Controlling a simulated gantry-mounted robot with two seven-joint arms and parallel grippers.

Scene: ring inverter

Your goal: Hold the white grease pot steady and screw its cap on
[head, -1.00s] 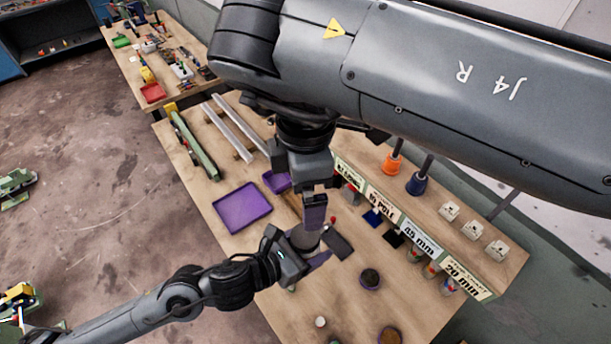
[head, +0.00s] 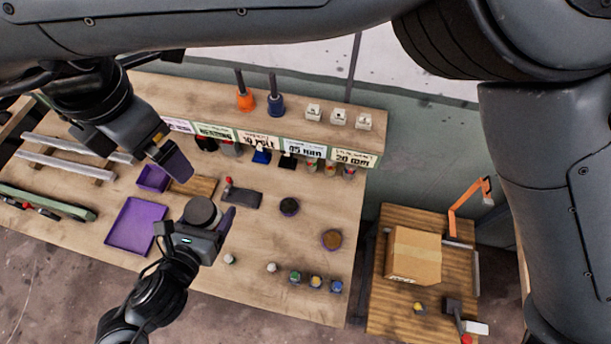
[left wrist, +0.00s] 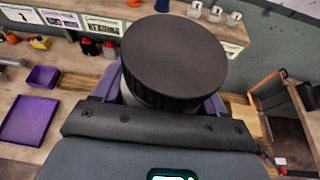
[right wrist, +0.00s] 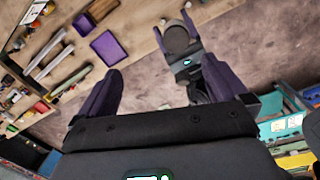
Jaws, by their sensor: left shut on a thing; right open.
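My left gripper (head: 198,232) is shut around the grease pot, which stands upright between its purple fingers above the workbench. The dark, ribbed round cap (left wrist: 172,55) sits on top of the pot and hides most of it in the left wrist view. Only a thin pale strip of the pot's body (left wrist: 145,98) shows below the cap. How tightly the cap is seated cannot be told. My right gripper (head: 172,158) is open and empty, up and left of the pot in the head view. The right wrist view shows the capped pot (right wrist: 177,40) beyond its spread fingers.
The workbench has a purple tray (head: 136,226), a small purple bin (head: 153,178) and a dark flat block (head: 243,198). Round dishes (head: 331,239) and several small jars stand at right. A labelled shelf (head: 300,148) runs along the back. A cardboard box (head: 413,255) is on a side table.

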